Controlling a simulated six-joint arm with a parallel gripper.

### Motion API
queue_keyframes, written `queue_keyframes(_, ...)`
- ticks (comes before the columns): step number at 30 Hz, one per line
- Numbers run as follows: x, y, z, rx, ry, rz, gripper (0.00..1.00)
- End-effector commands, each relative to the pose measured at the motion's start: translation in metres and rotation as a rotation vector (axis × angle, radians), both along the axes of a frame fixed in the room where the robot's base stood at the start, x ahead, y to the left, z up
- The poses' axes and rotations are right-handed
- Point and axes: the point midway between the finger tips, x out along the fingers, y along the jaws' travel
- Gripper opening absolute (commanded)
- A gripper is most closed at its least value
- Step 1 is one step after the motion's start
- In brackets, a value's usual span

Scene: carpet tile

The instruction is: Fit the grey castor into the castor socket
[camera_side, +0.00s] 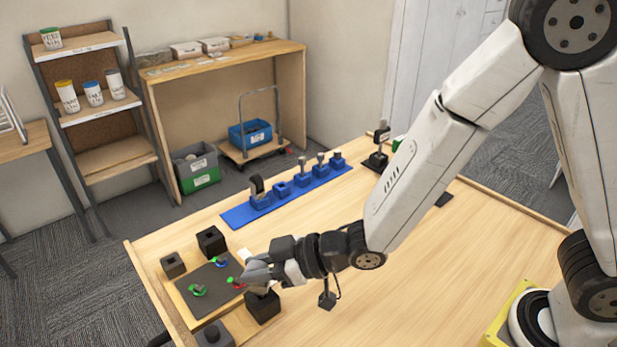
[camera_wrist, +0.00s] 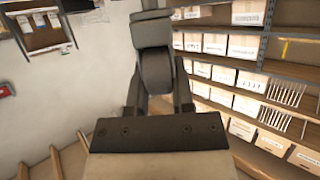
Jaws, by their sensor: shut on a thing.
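My gripper (camera_side: 252,272) is shut on the grey castor. In the wrist view the castor (camera_wrist: 155,72) sits between the two fingers, its dark wheel nearest and a grey body above it. In the side view my gripper reaches left and hides most of the castor. A black block (camera_side: 263,308) stands just below the gripper; whether anything touches it is unclear. Other dark blocks stand at the back (camera_side: 211,241), left (camera_side: 173,265) and front (camera_side: 212,335) of a dark grey tile. I cannot tell which is the castor socket.
Small green, red and blue pieces (camera_side: 198,290) lie on the dark tile (camera_side: 205,273) beside the gripper. A blue strip (camera_side: 235,216) with several blue holders lies along the table's back edge. A black stand (camera_side: 377,160) is at the back right. The table's middle (camera_side: 400,290) is clear.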

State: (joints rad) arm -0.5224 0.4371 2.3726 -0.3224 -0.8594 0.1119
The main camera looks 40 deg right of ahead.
Motion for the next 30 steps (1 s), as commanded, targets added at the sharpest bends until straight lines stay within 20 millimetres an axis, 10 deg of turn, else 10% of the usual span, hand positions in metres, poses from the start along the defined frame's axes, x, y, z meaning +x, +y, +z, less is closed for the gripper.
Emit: queue_keyframes(30, 0.0, 0.0, -0.018, 0.001, -0.001, 0.0, 0.0)
